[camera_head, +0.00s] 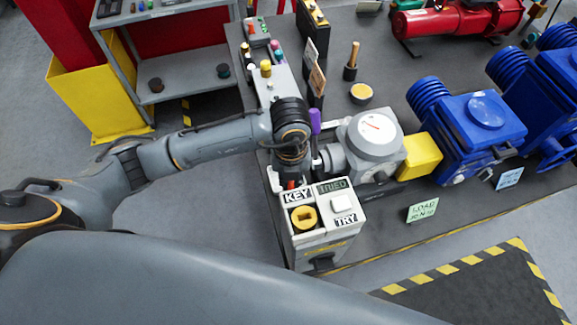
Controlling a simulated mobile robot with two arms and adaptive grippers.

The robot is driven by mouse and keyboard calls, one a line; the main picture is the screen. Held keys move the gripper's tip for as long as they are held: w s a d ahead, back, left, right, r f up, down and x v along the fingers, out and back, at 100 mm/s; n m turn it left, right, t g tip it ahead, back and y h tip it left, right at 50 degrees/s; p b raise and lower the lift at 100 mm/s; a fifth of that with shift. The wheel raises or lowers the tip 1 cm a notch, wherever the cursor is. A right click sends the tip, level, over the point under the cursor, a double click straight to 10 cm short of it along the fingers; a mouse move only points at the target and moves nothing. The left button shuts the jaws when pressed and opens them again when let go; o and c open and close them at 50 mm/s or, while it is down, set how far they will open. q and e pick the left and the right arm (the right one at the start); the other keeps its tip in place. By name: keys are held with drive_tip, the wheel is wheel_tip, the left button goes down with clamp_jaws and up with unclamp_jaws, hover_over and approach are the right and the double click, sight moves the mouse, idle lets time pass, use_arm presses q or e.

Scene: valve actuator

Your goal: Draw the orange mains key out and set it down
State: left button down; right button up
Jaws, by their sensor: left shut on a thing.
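My left gripper (291,170) points down just behind the white key box (330,238), at the near left end of the bench. It is shut on what looks like the orange mains key; only a small orange-red patch (291,184) shows beneath it. The wrist hides most of the key and where it sits, so I cannot tell whether it is in its lock. A yellow round insert (304,217) sits in the box top beside the KEY label. My right gripper is not in view.
A purple-handled lever (315,122) and a grey gauge housing (372,140) stand close right of the gripper. A yellow coupling (420,156) and blue motor (480,125) follow. Dark bench top (395,203) is bare in front of the gauge. A grey shelf cart (185,82) stands back left.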

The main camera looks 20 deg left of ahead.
use_arm(q)
drive_tip(key=n, duration=0.1)
drive_tip(key=d+n, duration=0.1)
drive_tip(key=shift+s+f+n, duration=0.1)
drive_tip(key=shift+s+n, duration=0.3)
drive_tip(key=shift+a, duration=0.1)
drive_tip(key=shift+f, duration=0.15)
wheel_tip(320, 180, down, 4)
drive_tip(key=b, duration=0.3)
drive_tip(key=shift+f, duration=0.1)
drive_tip(key=shift+f+b, duration=0.75)
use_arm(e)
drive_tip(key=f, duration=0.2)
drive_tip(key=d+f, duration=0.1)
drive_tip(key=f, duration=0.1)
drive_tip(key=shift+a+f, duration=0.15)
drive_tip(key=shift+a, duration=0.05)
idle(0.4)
use_arm(q)
drive_tip(key=shift+f+b, duration=1.55)
drive_tip(key=shift+f, duration=0.05)
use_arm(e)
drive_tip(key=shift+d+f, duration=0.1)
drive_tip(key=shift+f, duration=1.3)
